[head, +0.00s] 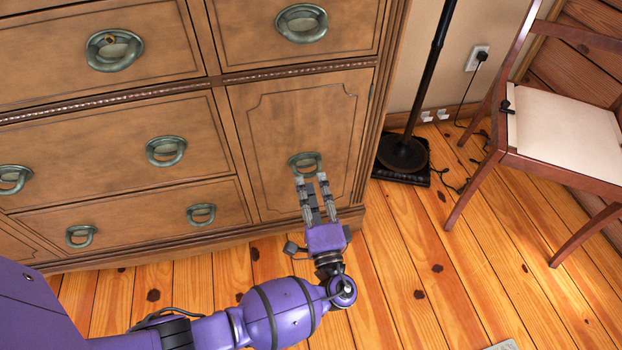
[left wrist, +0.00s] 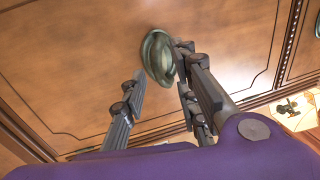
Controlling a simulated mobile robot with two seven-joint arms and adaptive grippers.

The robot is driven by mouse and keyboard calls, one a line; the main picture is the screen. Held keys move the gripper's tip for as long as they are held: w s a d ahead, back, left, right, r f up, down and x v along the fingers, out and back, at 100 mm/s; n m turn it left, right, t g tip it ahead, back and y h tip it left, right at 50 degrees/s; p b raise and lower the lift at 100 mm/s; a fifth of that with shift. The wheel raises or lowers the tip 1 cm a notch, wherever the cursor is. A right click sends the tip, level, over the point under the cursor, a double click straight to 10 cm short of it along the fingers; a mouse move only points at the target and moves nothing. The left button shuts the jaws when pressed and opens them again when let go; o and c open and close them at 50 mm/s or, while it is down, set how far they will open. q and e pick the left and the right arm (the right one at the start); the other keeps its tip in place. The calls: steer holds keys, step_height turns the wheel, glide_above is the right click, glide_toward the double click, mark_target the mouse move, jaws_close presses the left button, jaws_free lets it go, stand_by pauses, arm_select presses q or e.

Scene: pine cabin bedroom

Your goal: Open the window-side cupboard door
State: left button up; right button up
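The cupboard door (head: 290,125) is the tall wooden panel at the right end of the dresser, and it looks closed. Its round green-bronze ring handle (head: 305,160) hangs at the lower middle of the door. It also shows in the left wrist view (left wrist: 158,58). A small hinge (head: 371,93) shows on the door's right edge. My left gripper (head: 311,180) is in front of the handle with its fingers apart. In the left wrist view the fingers (left wrist: 160,65) point at the door, with the handle near their tips; I cannot tell whether they touch it. My right gripper is out of view.
Drawers with similar ring handles (head: 166,150) fill the dresser to the left, and another drawer (head: 300,35) is above the door. A black lamp stand (head: 403,153) and a chair (head: 560,135) stand to the right. Bare plank floor (head: 430,270) lies in front.

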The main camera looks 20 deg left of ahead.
mark_target(306, 167)
arm_select(q)
steer(key=shift+x, duration=1.45)
jaws_close()
steer(key=shift+f, duration=0.1)
